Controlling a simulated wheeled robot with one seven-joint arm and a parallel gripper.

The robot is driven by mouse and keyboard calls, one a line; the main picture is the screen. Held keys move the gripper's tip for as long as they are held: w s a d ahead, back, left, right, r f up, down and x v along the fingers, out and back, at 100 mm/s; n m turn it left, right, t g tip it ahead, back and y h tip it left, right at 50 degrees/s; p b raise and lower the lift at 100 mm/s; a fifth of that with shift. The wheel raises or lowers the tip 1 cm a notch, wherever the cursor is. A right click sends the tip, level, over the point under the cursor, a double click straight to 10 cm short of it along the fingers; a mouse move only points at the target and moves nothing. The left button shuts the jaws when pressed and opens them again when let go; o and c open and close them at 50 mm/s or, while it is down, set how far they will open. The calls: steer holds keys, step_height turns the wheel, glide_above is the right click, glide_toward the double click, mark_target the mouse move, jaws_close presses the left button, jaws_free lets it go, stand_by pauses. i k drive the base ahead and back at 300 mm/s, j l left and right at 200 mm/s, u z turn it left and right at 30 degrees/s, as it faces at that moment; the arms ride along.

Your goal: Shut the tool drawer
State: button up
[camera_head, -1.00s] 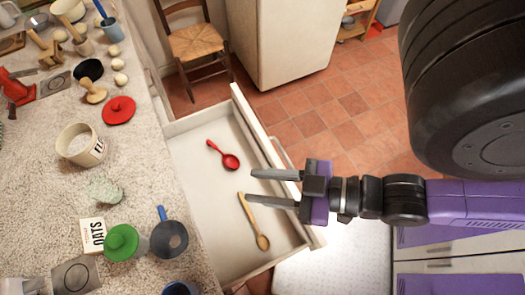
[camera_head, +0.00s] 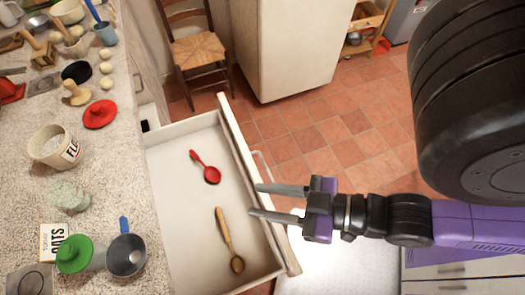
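The tool drawer (camera_head: 185,215) is pulled far out from under the counter at the left. A red spoon (camera_head: 207,167) and a wooden spoon (camera_head: 228,240) lie in it. Its front panel (camera_head: 238,150) faces right, with a handle (camera_head: 262,165) on the outer side. My gripper (camera_head: 262,201) comes in from the right with its two fingers apart and nothing between them. The fingertips overlap the front panel's outer side in the picture, near the handle. I cannot tell whether they touch it.
The speckled counter (camera_head: 100,150) holds a flour tin (camera_head: 55,147), a red lid (camera_head: 100,114), an oats box (camera_head: 53,242), a green-lidded jar (camera_head: 75,255) and a small pan (camera_head: 126,254). A chair (camera_head: 197,50) and a fridge (camera_head: 290,45) stand behind. Tiled floor (camera_head: 330,130) lies open beyond the drawer.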

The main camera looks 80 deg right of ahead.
mark_target(199, 255)
steer(key=k+l+u, duration=0.2)
steer(key=k+l, duration=0.7)
steer(key=k, duration=0.05)
